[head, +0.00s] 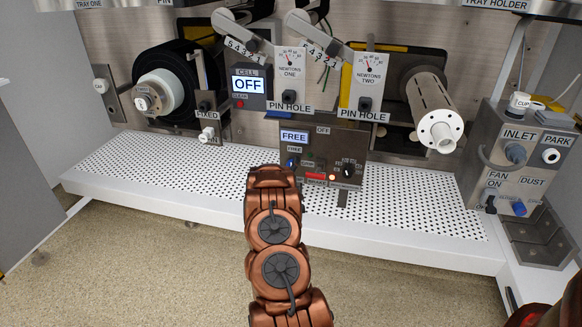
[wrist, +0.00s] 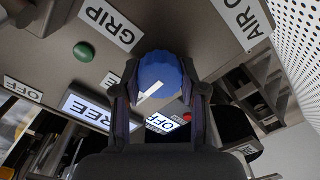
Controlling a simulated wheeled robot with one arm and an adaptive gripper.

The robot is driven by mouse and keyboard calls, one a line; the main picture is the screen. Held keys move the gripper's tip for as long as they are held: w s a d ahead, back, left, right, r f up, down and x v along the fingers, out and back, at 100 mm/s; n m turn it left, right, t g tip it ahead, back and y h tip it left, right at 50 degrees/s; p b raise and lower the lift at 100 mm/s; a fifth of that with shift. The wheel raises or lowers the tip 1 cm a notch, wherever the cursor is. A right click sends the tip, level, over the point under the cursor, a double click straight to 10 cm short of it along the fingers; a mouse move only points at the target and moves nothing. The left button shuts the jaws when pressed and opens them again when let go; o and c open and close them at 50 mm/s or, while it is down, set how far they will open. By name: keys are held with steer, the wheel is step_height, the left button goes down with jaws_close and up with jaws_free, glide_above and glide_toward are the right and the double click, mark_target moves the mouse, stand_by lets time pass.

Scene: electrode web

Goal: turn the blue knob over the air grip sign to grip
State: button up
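The blue knob (wrist: 160,78) sits between the two fingers of my gripper (wrist: 160,85) in the wrist view. Both fingers lie close against its sides and look closed on it. The white pointer line on the knob points toward the lower left. The GRIP sign (wrist: 111,24) is at the upper left of the knob, and the air grip sign (wrist: 245,18), partly cut off, is at the upper right. A lit display (wrist: 90,111) reads FREE. In the head view the knob (head: 291,163) is small on the dark panel, just beyond my arm, which hides my gripper.
On the same panel a black knob (head: 348,171) stands to the right. The perforated white shelf (head: 400,200) is mostly clear. The INLET box (head: 520,155) stands at the right.

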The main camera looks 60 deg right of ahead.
steer(key=c, duration=0.5)
steer(key=m+p, duration=0.1)
steer(key=m, duration=0.2)
steer(key=shift+r+p, duration=0.1)
steer(key=shift+p, duration=0.3)
steer(key=m, duration=0.4)
steer(key=shift+m, duration=0.3)
steer(key=m+b, duration=0.1)
steer(key=m, duration=0.4)
steer(key=shift+s+b, duration=0.1)
steer(key=shift+b, duration=0.3)
steer(key=m+b, duration=0.2)
steer(key=m, duration=0.1)
steer(key=shift+s+d+f, duration=0.1)
steer(key=shift+f, duration=0.15)
steer(key=shift+r+m+b, duration=0.1)
steer(key=shift+m+b, duration=0.65)
steer(key=shift+m, duration=0.35)
